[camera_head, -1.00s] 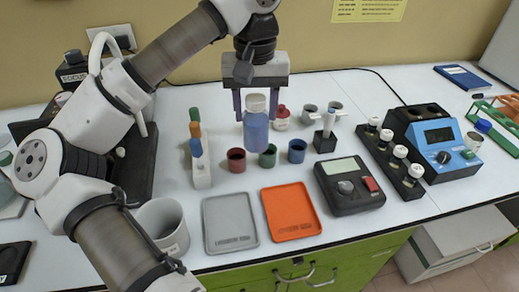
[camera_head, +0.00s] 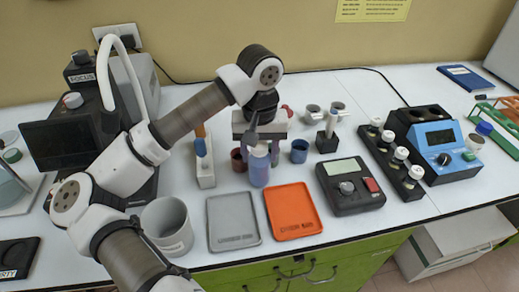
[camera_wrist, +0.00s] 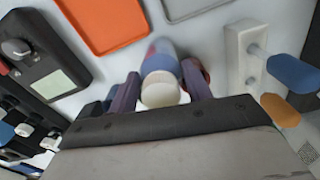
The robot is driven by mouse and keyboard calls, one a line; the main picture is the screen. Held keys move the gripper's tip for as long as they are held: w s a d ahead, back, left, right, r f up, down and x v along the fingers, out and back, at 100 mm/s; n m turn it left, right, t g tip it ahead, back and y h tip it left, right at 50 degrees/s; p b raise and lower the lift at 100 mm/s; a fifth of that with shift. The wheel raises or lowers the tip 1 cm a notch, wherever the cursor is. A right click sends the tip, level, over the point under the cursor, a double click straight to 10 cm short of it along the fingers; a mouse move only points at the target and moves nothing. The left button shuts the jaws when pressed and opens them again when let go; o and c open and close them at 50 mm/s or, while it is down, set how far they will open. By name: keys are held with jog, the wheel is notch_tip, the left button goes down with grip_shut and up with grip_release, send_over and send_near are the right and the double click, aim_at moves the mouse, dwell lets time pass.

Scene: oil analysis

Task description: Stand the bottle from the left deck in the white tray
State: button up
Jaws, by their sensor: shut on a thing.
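My gripper (camera_head: 258,152) is shut on a blue-purple bottle (camera_head: 259,172) with its cap upward. The bottle is roughly upright just behind the two flat trays; whether its base touches the bench is unclear. In the wrist view the white cap (camera_wrist: 160,90) sits between the fingers, with the blue body (camera_wrist: 160,62) beyond it. No tray looks clearly white. A pale grey tray (camera_head: 233,220) lies at the front, left of an orange tray (camera_head: 292,210); both look empty. At the far left is a pale deck (camera_head: 22,205) with glassware on it.
A white rack (camera_head: 205,173) stands left of the bottle, and small coloured cups, including a blue one (camera_head: 299,151), stand around it. A grey beaker (camera_head: 167,226) is left of the grey tray. A black meter (camera_head: 350,187) is right of the orange tray.

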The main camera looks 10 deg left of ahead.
jog(key=shift+f, duration=0.2)
jog(key=o, duration=1.4)
jog(key=shift+r, duration=0.1)
